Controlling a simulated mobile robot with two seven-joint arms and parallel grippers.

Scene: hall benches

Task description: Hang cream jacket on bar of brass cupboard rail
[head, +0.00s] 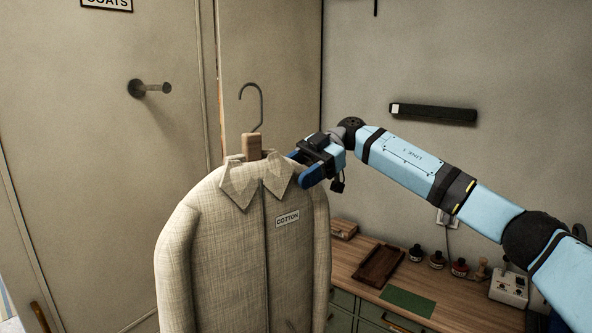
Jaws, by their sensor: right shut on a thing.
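The cream jacket (235,245) hangs upright on a hanger with a wooden neck and a grey metal hook (261,105). It carries a label reading "COTTON". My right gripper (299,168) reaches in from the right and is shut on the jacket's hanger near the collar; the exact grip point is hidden. The hook's open end stands free in the air, touching nothing. The jacket is in front of the cupboard doors. My left gripper is not in view.
At lower right is a wooden bench (445,310) with a brown tray (380,264), a green mat (407,302) and several small bottles. A black wall strip (433,112) is above.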

